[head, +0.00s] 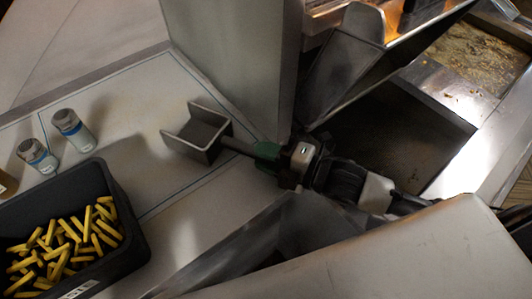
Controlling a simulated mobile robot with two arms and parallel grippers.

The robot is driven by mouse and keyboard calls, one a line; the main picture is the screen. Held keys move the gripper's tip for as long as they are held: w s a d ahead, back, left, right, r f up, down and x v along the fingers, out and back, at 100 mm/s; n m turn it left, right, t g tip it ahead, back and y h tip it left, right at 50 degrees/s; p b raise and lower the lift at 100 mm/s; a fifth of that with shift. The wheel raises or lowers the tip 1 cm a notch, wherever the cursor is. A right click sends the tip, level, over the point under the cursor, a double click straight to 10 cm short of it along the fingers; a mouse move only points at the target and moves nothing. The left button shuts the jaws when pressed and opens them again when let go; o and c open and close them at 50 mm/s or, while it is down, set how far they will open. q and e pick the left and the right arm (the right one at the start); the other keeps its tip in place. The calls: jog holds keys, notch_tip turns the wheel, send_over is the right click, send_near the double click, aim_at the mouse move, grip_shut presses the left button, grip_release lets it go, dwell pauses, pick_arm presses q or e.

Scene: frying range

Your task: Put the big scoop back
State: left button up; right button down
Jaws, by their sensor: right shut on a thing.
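The big scoop has a grey metal pan (203,141) with raised sides and a handle with a green part (266,151). It shows near the middle of the head view, over the pale counter. My right gripper (284,158), on the arm from the right, is shut on the scoop's handle, at the green part. The pan points left, away from the gripper. I cannot tell whether the pan touches the counter or hangs just above it. The fingers hide the handle's far end. My left gripper is not in view.
A black bin (128,222) with yellow fries (62,246) stands at the lower left. Two shakers with blue bands (73,130) (37,157) stand behind it. A tall grey panel (235,60) rises behind the scoop. A fryer vat with oil (470,68) is at upper right.

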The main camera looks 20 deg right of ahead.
jog(key=shift+f, duration=0.2)
jog(key=c, duration=0.8)
grip_release()
jog(key=f+b+v, duration=0.1)
jog(key=v, duration=0.9)
jog(key=shift+s+d+r, duration=0.25)
jog(key=shift+s+r, duration=0.1)
jog(key=shift+r, duration=0.1)
